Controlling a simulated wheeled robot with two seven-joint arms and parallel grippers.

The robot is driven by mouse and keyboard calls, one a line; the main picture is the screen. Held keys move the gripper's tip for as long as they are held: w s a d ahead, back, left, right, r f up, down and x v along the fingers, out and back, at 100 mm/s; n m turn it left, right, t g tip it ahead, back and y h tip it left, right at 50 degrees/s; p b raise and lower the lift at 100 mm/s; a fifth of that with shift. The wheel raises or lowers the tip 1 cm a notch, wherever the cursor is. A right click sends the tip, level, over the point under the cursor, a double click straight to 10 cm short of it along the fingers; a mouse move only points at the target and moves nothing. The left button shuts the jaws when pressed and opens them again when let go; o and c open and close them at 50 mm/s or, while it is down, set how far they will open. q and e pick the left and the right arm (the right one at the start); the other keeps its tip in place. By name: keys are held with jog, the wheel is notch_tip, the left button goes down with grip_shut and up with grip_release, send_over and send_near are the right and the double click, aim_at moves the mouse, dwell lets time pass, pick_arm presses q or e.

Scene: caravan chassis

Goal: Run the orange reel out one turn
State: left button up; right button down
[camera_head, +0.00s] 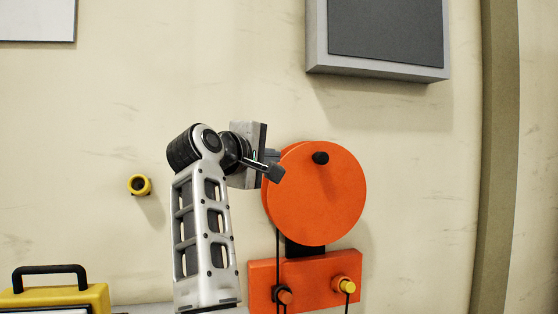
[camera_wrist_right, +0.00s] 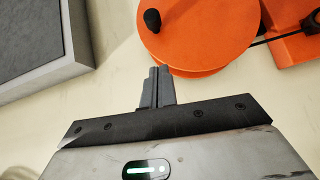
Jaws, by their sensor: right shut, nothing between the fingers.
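The orange reel (camera_head: 322,200) is a large disc on the wall with a black crank knob (camera_head: 320,158) near its top. The reel (camera_wrist_right: 200,40) also shows in the right wrist view, with the knob (camera_wrist_right: 152,20) near its rim. A black cable hangs from the reel's left side. My right gripper (camera_head: 273,158) is at the reel's upper left edge, left of the knob and apart from it. In the right wrist view its fingers (camera_wrist_right: 158,88) are together and empty. My left gripper is not in view.
An orange bracket (camera_head: 312,270) with a yellow plug (camera_head: 348,286) sits below the reel. A grey panel (camera_head: 388,30) is above it.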

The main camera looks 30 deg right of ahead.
jog(key=p, duration=0.1)
send_near(314, 159)
jog(key=w, duration=0.4)
jog(key=shift+s+d+f, duration=0.1)
jog(key=shift+s+d, duration=0.05)
jog(key=shift+d, duration=1.1)
jog(key=shift+s+d, duration=0.2)
jog(key=shift+d, duration=1)
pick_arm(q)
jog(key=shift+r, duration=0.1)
